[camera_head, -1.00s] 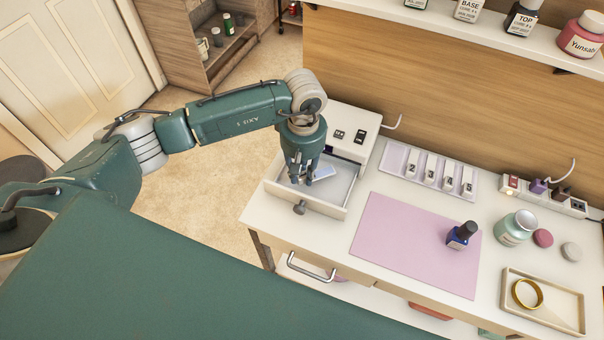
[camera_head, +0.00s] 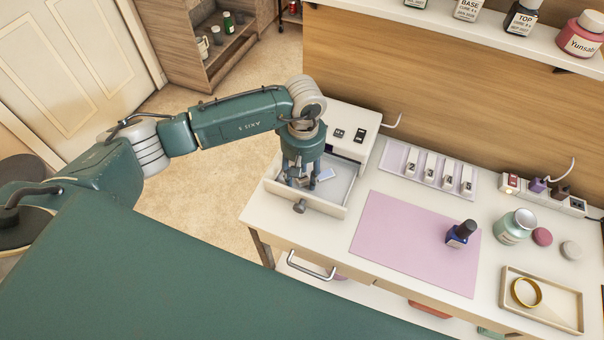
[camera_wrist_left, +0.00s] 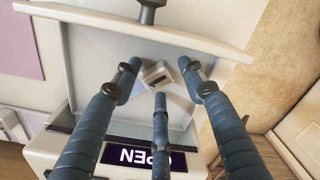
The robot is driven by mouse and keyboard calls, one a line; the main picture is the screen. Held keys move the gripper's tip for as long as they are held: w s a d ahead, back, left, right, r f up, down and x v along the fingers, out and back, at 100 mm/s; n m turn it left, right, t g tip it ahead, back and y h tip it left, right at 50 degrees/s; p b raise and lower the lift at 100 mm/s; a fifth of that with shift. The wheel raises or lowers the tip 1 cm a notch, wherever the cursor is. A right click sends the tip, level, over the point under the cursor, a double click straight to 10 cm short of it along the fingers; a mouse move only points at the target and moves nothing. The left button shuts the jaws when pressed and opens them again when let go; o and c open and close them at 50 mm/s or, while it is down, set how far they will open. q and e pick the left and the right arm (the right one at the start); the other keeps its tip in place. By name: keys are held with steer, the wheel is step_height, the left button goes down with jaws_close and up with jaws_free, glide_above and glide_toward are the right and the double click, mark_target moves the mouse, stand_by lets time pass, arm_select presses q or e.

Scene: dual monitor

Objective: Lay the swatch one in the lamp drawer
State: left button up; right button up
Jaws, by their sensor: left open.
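Swatch one, a small pale piece with a white block marked 1 (camera_wrist_left: 157,76), lies inside the open lamp drawer. In the head view its pale end (camera_head: 326,174) shows beside my fingers, and the rest is partly hidden by them. The lamp drawer (camera_head: 318,208) is white with a round grey knob and is pulled out of the white lamp housing (camera_head: 349,128). My left gripper (camera_head: 301,180) points down into the drawer, open. In the wrist view its fingers (camera_wrist_left: 160,85) stand spread around the swatch, apart from its numbered block. My right gripper is not in view.
A lilac tray (camera_head: 398,157) holds several numbered swatches, with its leftmost place bare. A green jar (camera_head: 515,227) and a tray (camera_head: 560,308) with a gold ring stand at right.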

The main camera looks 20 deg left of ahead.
mark_target(303, 177)
arm_select(q)
step_height(303, 177, up, 12)
steer(key=b, duration=0.2)
steer(key=shift+b, duration=0.4)
steer(key=shift+d, duration=0.1)
